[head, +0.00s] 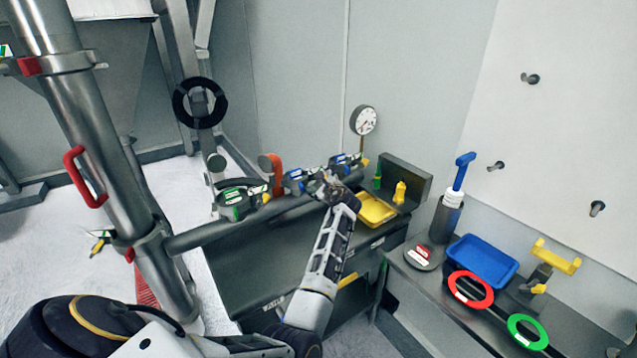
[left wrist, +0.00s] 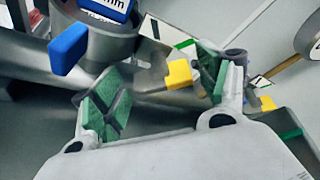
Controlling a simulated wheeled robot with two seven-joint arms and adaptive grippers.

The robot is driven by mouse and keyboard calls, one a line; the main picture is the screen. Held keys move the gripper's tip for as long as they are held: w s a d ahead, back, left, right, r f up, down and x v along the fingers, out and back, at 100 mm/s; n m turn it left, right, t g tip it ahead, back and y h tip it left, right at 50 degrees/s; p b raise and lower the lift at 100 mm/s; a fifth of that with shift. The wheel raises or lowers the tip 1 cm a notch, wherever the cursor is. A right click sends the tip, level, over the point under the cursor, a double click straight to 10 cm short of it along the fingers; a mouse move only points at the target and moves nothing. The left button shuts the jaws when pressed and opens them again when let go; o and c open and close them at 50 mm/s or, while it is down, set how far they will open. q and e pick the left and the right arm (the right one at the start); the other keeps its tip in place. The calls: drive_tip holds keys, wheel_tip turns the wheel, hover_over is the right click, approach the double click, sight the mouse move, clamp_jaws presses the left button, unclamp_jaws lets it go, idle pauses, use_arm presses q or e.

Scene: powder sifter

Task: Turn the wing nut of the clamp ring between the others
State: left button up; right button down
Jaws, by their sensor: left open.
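My left gripper (head: 328,188) is at the steel pipe (head: 245,217) in the head view, close to the blue-marked clamp fittings (head: 297,181). In the left wrist view the left gripper (left wrist: 158,88) is open, with green pads on both fingers. A yellow wing nut (left wrist: 180,74) shows in the gap near the right finger; I cannot tell if it is touched. A blue wing nut (left wrist: 68,50) on a round steel fitting (left wrist: 110,42) lies outside the left finger. In the head view the gripper partly hides the fittings, so I cannot tell which clamp ring is the middle one.
A dial gauge (head: 364,120) stands behind the pipe. A yellow tray (head: 377,209) lies right of my gripper. The right bench holds a blue tray (head: 483,262), a red ring (head: 471,289) and a green ring (head: 528,332). An orange-red handle (head: 274,173) rises left of the fittings.

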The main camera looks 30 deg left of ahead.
use_arm(q)
drive_tip(key=shift+w+a, duration=0.1)
use_arm(e)
drive_tip(key=shift+w+a+f, duration=0.1)
drive_tip(key=shift+a+f, duration=0.05)
drive_tip(key=shift+a, duration=0.25)
use_arm(q)
drive_tip(key=shift+c, duration=0.9)
drive_tip(key=c, duration=0.9)
drive_tip(key=shift+o, duration=0.2)
use_arm(e)
drive_tip(key=shift+d, duration=0.3)
